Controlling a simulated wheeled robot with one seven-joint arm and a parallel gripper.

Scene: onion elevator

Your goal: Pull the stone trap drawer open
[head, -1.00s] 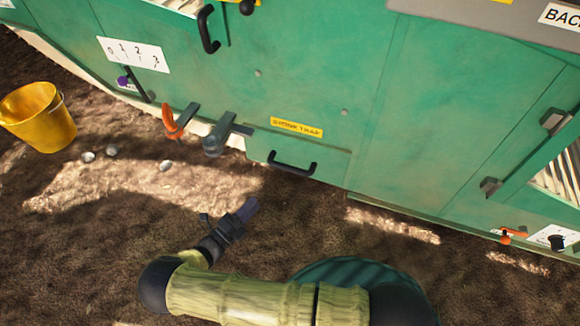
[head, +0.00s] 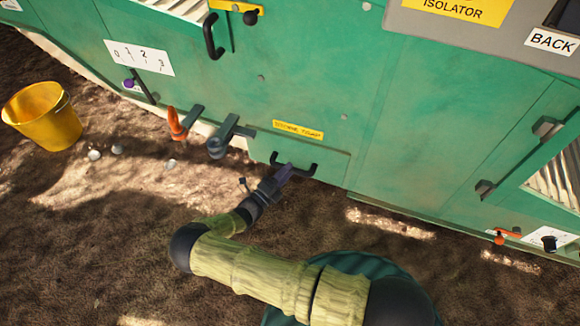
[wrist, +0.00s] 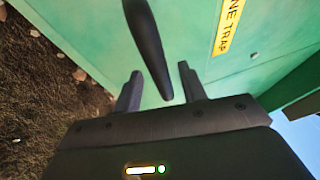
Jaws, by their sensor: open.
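The stone trap drawer (head: 335,165) is a green panel low on the green machine, under a yellow label (head: 298,131). It looks flush with the machine. Its black bar handle (head: 306,170) runs across its front. My gripper (head: 285,170) is at the handle in the head view, overlapping its left part. In the wrist view, my gripper (wrist: 158,90) is open, with one finger on each side of the dark handle bar (wrist: 150,50). The bar's near end reaches in between the fingertips. I cannot tell whether either finger touches it.
A yellow bucket (head: 42,116) and several small stones (head: 94,155) are on the ground at left. The ground before the drawer is otherwise clear.

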